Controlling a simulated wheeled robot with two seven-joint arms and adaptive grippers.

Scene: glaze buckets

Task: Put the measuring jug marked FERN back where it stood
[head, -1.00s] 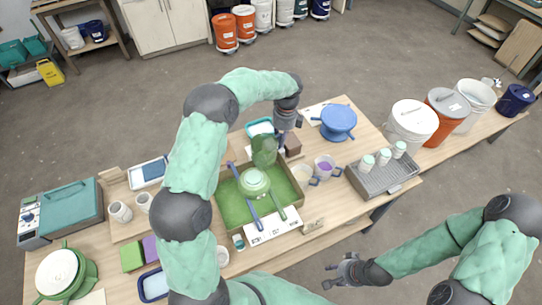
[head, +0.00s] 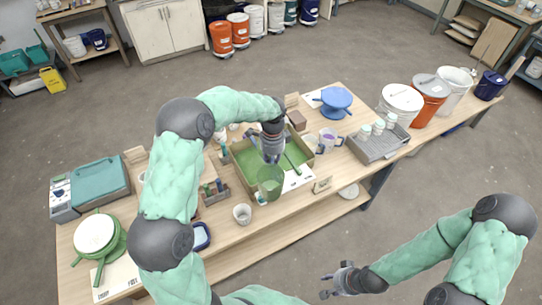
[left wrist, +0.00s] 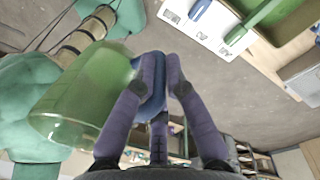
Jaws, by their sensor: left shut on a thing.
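A see-through green jug (head: 270,182) hangs from my left gripper (head: 272,158) at the front edge of the green-floored tray (head: 243,158). In the left wrist view the jug (left wrist: 85,100) is tilted, to the left of the fingers (left wrist: 160,85), which are shut on its blue handle (left wrist: 150,90). No FERN marking can be read on it. A white marked card (head: 298,180) lies by the tray's front edge, right of the jug; it also shows in the left wrist view (left wrist: 195,25). My right gripper (head: 328,284) is empty, fingers apart, in front of the table.
A white cup (head: 242,213) stands in front of the tray, left of the jug. A small wooden stand (head: 322,185) is at the front edge. A cup with purple content (head: 328,138) and a grey rack of bottles (head: 378,146) stand right. Buckets (head: 430,98) line the far right.

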